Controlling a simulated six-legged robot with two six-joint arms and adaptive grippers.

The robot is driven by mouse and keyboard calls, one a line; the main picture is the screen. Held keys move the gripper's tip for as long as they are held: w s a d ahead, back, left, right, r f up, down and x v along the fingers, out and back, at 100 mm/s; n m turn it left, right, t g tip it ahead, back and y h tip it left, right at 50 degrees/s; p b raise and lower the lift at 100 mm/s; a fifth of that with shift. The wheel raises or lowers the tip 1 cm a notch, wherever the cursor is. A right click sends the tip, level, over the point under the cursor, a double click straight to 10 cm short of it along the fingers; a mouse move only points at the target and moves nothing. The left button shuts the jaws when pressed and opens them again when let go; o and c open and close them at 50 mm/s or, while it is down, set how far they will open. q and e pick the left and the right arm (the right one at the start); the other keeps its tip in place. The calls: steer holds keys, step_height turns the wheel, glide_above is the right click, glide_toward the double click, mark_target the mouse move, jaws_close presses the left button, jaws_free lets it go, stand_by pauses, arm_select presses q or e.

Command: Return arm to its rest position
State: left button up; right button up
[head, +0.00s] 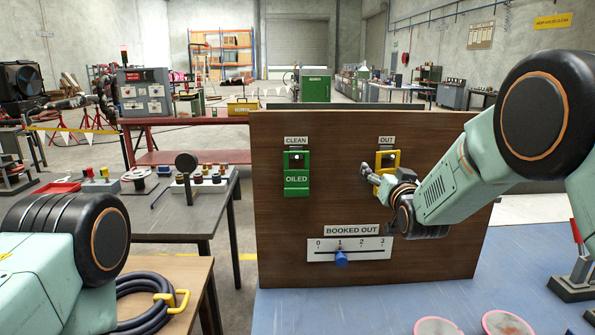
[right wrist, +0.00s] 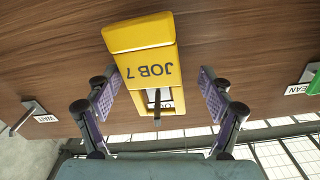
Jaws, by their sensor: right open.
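My right gripper (head: 372,174) is in front of the wooden board (head: 335,208), beside the yellow tag (head: 389,158) that hangs under the OUT label. In the right wrist view, the yellow tag (right wrist: 148,62) reads JOB 7 and hangs on a peg. The right gripper (right wrist: 157,88) is open there, with one purple-padded finger on each side of the tag and visible gaps between. My left arm shows at the lower left of the head view, but its gripper is out of view.
A green OILED tag (head: 297,180) hangs under CLEAN. The BOOKED OUT slider's blue knob (head: 341,257) is at 1. An empty peg (right wrist: 32,106) is by the WAIT label.

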steer(key=shift+w, duration=0.5)
steer(key=s+r+p, duration=0.1)
steer(key=s+p, duration=0.1)
steer(key=s, duration=0.7)
steer(key=shift+s+r+p, duration=0.15)
steer(key=shift+s+p, duration=0.15)
steer(key=shift+p, duration=0.1)
steer(key=shift+w+d, duration=0.1)
steer(key=shift+d, duration=0.05)
